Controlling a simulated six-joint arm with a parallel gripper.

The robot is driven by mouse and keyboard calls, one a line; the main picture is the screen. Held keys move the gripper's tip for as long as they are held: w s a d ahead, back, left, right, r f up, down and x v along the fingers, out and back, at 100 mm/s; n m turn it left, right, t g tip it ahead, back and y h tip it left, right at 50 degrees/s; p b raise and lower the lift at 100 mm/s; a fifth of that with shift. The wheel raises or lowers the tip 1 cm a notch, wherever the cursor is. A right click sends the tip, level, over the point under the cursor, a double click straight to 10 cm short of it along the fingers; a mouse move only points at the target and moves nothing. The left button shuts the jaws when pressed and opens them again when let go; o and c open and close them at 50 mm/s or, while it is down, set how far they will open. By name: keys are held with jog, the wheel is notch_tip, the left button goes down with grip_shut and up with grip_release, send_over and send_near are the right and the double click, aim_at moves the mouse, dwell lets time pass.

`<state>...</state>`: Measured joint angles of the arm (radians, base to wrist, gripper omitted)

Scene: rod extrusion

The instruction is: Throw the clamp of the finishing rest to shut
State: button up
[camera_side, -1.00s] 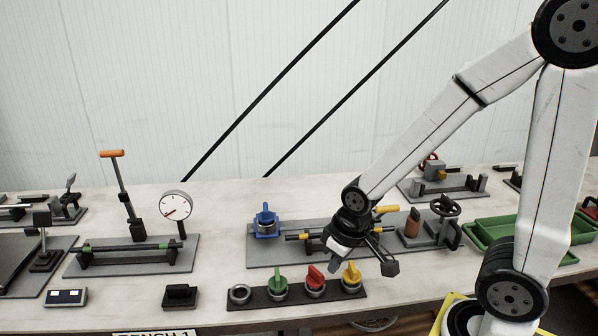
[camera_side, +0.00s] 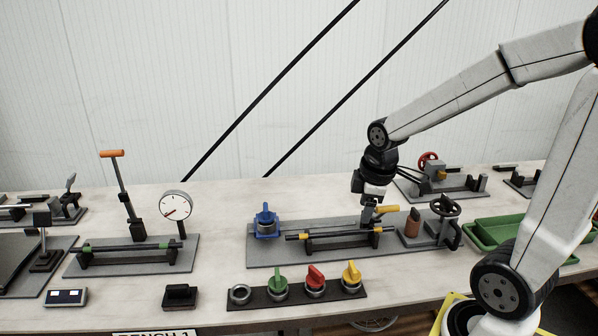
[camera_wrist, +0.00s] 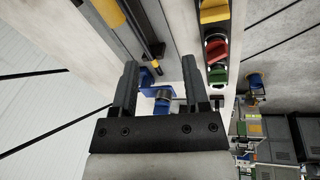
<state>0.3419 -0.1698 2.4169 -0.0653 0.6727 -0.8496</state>
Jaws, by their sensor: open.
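A clamp with a yellow handle (camera_side: 386,210) stands at the right part of the middle fixture, its handle lying nearly level. I cannot tell for certain that this is the finishing rest's clamp. A dark rod with yellow bands (camera_side: 305,237) lies across the fixture's supports, left of the handle. My gripper (camera_side: 369,222) points down over the rod's right end, close beside the yellow handle on its left. In the wrist view my gripper (camera_wrist: 158,68) has its two fingers apart. A blue tool (camera_wrist: 162,96) shows beyond them, farther off. Contact with the handle cannot be made out.
The blue tool (camera_side: 265,222) stands at the fixture's left end. A brown cylinder (camera_side: 412,222) and a handwheel (camera_side: 445,206) stand close on the right. A strip with green, red and yellow knobs (camera_side: 315,279) lies in front. A dial gauge (camera_side: 176,206) is farther left.

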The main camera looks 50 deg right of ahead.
aim_at(380, 207)
jog(key=s+d+r+n, duration=0.2)
jog(key=d+r, duration=0.1)
jog(key=d, duration=0.1)
jog(key=shift+d+r+n+h, duration=0.2)
jog(key=shift+r+n+h, duration=0.1)
jog(key=shift+r, duration=0.05)
jog(key=shift+x, duration=3.9)
jog(key=shift+s, duration=0.2)
grip_shut()
